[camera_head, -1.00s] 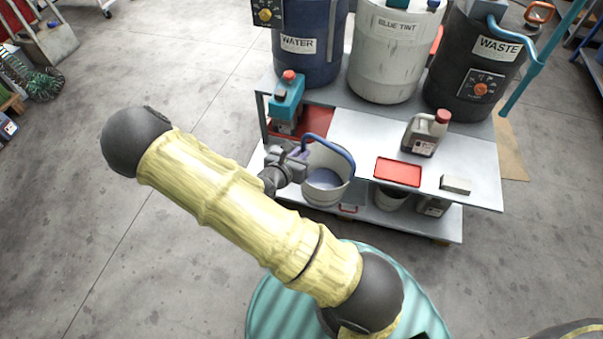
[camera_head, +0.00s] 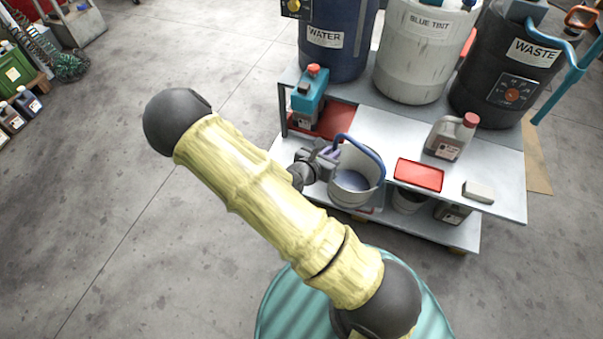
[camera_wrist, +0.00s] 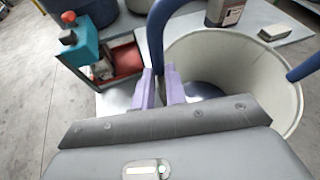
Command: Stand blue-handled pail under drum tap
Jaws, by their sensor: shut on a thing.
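The pail (camera_head: 350,188) is pale grey with a blue handle (camera_head: 372,155) and stands upright at the front of the drum stand. Whether it rests on the lower shelf or hangs is unclear. My gripper (camera_head: 328,152) is at its upper left rim, shut on the handle. In the wrist view, my purple fingers (camera_wrist: 159,88) close around the handle (camera_wrist: 155,45), with the pail (camera_wrist: 250,60) to their right. Behind stand the blue WATER drum (camera_head: 335,50), the pale BLUE TINT drum (camera_head: 412,60) and the dark WASTE drum (camera_head: 490,90). I cannot make out a drum tap clearly.
A teal jug (camera_head: 309,98) and a red tray (camera_head: 338,120) are on the stand's left.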

